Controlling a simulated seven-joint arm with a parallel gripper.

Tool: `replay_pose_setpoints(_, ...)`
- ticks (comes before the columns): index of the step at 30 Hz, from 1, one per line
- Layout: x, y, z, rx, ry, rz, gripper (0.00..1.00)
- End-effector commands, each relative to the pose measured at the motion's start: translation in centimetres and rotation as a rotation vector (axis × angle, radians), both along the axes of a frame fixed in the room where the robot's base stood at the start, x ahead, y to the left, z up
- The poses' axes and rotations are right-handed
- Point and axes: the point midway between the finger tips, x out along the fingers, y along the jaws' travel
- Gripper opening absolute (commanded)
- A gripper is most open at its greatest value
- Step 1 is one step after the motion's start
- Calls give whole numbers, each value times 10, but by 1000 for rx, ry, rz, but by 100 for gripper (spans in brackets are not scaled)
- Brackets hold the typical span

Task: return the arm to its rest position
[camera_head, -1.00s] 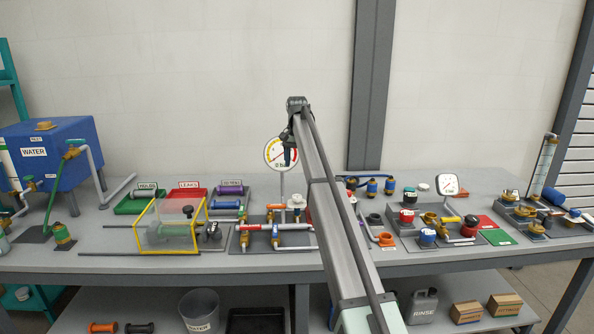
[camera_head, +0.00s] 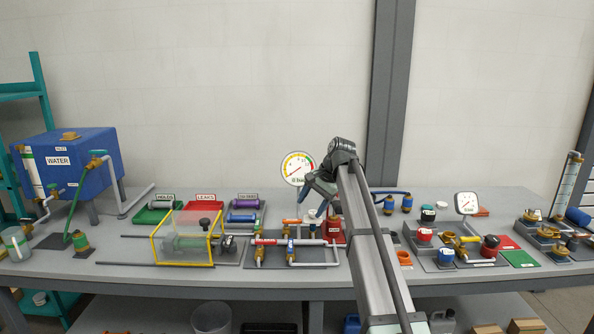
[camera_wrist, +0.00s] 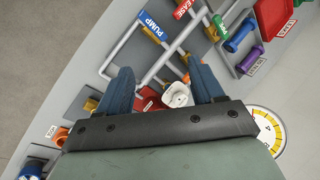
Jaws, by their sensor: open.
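My gripper (camera_head: 321,198) is in the middle of the head view, above the back of the bench (camera_head: 300,282). Its blue-grey fingers hang down beside the round pressure gauge (camera_head: 297,168). In the wrist view my gripper (camera_wrist: 164,85) has its two fingers spread apart with nothing held between them. A white fitting (camera_wrist: 178,95) and a red block (camera_wrist: 148,99) show below and between the fingers. My arm reaches forward from the lower right of the head view and hides part of the bench behind it.
A yellow-framed clear guard (camera_head: 185,238) and pipework (camera_head: 290,250) stand left of my arm. A second gauge (camera_head: 466,203) and several valves stand right. A blue water tank (camera_head: 75,165) is at far left. The space above the bench is open.

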Motion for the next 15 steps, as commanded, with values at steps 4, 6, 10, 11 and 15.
replay_pose_setpoints(4, -60, 3, -28, 109, -6, -43, 67)
replay_pose_setpoints(6, -80, 3, -49, 146, -1, -60, 67)
replay_pose_setpoints(10, -94, 1, -90, 161, 15, -68, 67)
replay_pose_setpoints(11, -96, 1, -99, 159, 19, -68, 67)
replay_pose_setpoints(15, -107, -5, -147, 135, 42, -59, 67)
